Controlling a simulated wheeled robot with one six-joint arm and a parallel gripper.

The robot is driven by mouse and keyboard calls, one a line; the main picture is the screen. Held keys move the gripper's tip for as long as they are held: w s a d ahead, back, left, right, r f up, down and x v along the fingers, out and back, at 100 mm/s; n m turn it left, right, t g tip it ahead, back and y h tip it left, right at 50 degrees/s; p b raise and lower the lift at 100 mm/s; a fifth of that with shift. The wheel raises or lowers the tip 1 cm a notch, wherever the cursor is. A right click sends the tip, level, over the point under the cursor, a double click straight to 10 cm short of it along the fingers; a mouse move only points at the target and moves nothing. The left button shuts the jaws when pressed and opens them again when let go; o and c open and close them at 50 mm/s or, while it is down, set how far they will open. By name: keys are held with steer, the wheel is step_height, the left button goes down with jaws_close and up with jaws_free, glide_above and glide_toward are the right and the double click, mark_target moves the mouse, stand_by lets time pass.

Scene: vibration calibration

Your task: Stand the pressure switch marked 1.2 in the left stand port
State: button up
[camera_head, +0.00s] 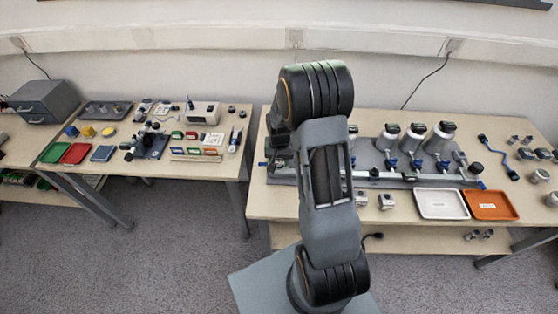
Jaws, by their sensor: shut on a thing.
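The grey test stand (400,160) lies along the back of the right table and carries several white round units with dark tops, blue fittings and a pipe along its front. The left part of the stand is partly behind my arm, and I cannot make out the left port. Two small grey-white devices, one of them (386,201), sit on the table in front of the stand. Their markings are too small to read, so I cannot tell which switch is marked 1.2. My gripper is hidden behind my raised arm, and so is anything it holds.
A white tray (441,216) and an orange tray (491,217) lie at the right table's front edge. Small metal parts and a blue-ended cable (498,158) lie to the right. The left table (215,170) holds coloured trays and instruments. A gap separates the tables.

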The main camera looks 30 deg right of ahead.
steer(key=shift+s+a+f+b, duration=0.1)
steer(key=shift+s+f+b, duration=0.25)
steer(key=shift+f, duration=0.4)
steer(key=o, duration=1.1)
steer(key=shift+a, duration=0.1)
steer(key=shift+w+r, duration=0.15)
steer(key=shift+r, duration=0.3)
step_height(320, 180, up, 14)
steer(key=s+a+r+n+t, duration=0.1)
steer(key=s+a+r+n, duration=0.1)
steer(key=s, duration=0.3)
steer(key=s+a+r+n+t+p, duration=0.1)
steer(key=s+a+r+n, duration=0.1)
steer(key=s+a+r, duration=0.1)
steer(key=s+a+r+n+t, duration=0.1)
steer(key=s+a+r+n, duration=0.1)
steer(key=s, duration=0.5)
steer(key=shift+s+a+r+p, duration=0.2)
steer(key=shift+a+r, duration=0.1)
steer(key=shift+a, duration=0.35)
steer(key=shift+s+a+r+p, duration=0.15)
steer(key=shift+a+r, duration=0.15)
steer(key=shift+a, duration=0.35)
